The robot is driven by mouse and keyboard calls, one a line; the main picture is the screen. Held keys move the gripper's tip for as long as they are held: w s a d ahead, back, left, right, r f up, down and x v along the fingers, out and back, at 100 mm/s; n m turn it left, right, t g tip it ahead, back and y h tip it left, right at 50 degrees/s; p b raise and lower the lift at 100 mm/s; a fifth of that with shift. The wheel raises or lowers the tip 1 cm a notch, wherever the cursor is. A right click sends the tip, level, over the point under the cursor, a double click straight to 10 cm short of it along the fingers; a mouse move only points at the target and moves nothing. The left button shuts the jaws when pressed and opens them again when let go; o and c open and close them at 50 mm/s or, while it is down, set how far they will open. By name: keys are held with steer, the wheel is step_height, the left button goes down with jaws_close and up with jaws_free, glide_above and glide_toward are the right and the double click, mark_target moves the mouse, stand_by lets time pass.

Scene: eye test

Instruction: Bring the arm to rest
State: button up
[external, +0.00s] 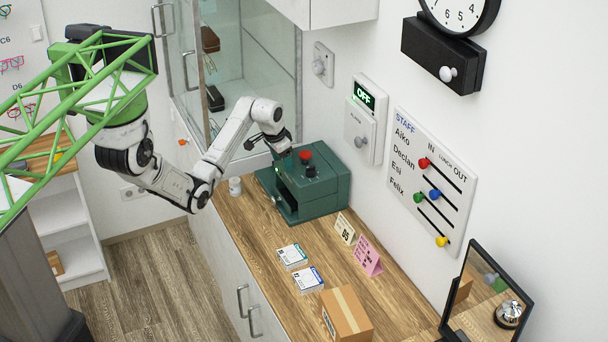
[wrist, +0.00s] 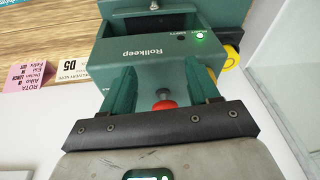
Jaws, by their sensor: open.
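A red knob (wrist: 163,104) on a grey stem shows between the fingers. Whether anything touches it I cannot tell. A red knob (external: 306,155) also tops the box in the external view. The fingertips are hard to make out there.
A glass cabinet (external: 244,60) stands close behind my arm. Open floor lies left.

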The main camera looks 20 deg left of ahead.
steer(key=s+a+f+n, duration=0.2)
steer(key=s+f, duration=0.3)
steer(key=s, duration=0.3)
steer(key=s+a+f+n, duration=0.2)
steer(key=s+f, duration=0.3)
steer(key=s, duration=0.3)
steer(key=s+a+f+n, duration=0.1)
steer(key=s+a, duration=0.1)
steer(key=s, duration=0.8)
steer(key=s+a+f+n+g+y+b, duration=0.1)
steer(key=s, duration=0.8)
steer(key=shift+s+a+n+g+b, duration=0.3)
steer(key=shift+s+a, duration=0.05)
steer(key=shift+c, duration=0.2)
